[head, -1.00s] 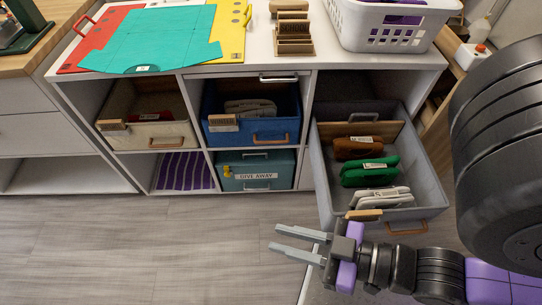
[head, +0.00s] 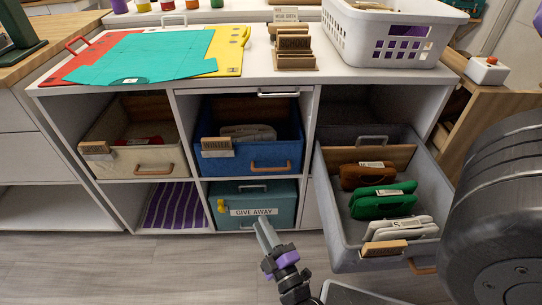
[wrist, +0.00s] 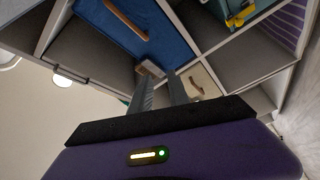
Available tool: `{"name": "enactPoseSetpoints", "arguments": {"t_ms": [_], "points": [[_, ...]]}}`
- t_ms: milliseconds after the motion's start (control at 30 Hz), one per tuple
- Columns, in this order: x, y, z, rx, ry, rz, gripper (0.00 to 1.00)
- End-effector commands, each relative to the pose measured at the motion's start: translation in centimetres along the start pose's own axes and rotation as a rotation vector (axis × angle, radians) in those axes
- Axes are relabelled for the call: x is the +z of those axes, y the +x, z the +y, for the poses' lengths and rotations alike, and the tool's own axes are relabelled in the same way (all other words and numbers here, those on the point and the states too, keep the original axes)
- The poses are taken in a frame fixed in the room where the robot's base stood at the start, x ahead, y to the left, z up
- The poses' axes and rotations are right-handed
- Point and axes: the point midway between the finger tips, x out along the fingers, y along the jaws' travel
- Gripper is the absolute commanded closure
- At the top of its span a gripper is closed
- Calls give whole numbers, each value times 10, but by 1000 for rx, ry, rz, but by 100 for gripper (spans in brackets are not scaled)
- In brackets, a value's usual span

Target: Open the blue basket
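The blue basket (head: 247,158) sits in the upper middle cubby, its front near the shelf's front edge. It has a tan handle (head: 270,168), a WINTER tag (head: 217,147) and grey folded cloth inside. In the wrist view the blue basket (wrist: 165,32) and its handle (wrist: 124,19) show at the top. My gripper (head: 264,228) is below the basket, in front of the GIVE AWAY box, and not touching the handle. In the wrist view the fingers (wrist: 162,88) are apart with nothing between them.
A grey basket (head: 335,215) with folded clothes is pulled out on the right. A beige basket (head: 118,163) is to the left. The teal GIVE AWAY box (head: 228,196) is underneath. A white laundry basket (head: 343,45) stands on top. Floor at left is clear.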

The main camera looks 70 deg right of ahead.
Motion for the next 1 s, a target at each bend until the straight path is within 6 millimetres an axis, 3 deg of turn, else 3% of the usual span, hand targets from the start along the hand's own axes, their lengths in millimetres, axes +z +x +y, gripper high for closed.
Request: {"name": "enactPoseSetpoints", "arguments": {"t_ms": [33, 100, 233, 467, 1000], "points": [[9, 24, 8, 46, -82, -61, 78], [25, 46, 14, 90, -201, -144, 78], [48, 76, 26, 131, -379, -280, 78], [69, 98, 35, 142, -522, -395, 78], [93, 161, 49, 142, -529, -398, 78]]}}
